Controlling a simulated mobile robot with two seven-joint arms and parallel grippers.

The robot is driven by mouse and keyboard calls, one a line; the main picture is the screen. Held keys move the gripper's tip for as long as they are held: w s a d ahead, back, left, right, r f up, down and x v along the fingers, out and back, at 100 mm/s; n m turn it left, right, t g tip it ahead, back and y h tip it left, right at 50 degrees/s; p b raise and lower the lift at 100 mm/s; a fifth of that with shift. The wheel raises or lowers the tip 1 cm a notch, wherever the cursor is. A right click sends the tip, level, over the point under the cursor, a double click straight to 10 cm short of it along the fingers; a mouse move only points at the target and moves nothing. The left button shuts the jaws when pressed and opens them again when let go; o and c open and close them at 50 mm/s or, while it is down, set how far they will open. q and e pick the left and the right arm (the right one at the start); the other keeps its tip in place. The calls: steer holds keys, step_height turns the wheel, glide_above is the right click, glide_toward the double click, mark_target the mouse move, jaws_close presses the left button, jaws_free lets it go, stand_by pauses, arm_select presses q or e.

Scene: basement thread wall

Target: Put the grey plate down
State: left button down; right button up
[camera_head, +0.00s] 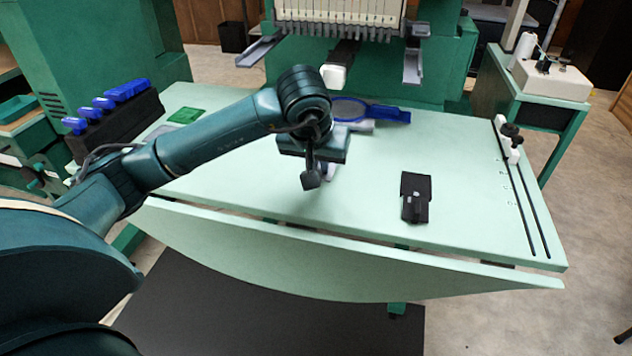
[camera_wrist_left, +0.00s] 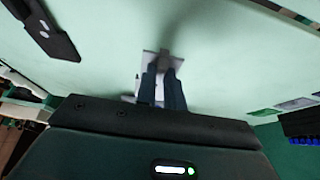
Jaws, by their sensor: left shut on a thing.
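My left gripper (camera_head: 322,172) hangs over the middle of the pale green table (camera_head: 260,187), pointing down. In the left wrist view its two dark fingers (camera_wrist_left: 162,84) are shut on a small light grey plate (camera_wrist_left: 149,66). The plate is close above or on the table top; I cannot tell whether it touches. In the head view the gripper and wrist hide most of it. My right gripper is not in view.
A black device (camera_head: 415,197) lies on the table to the right of the gripper. A blue hoop (camera_head: 398,115) lies behind it under the machine head. A green pad (camera_head: 186,115) and a black rack with blue pieces (camera_head: 115,125) are at the left. The front-middle table is clear.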

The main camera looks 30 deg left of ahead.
arm_select(q)
step_height(320, 180, down, 4)
steer(key=shift+f, duration=0.25)
steer(key=shift+b, duration=0.3)
steer(key=shift+f, duration=0.1)
steer(key=c, duration=1.5)
jaws_free()
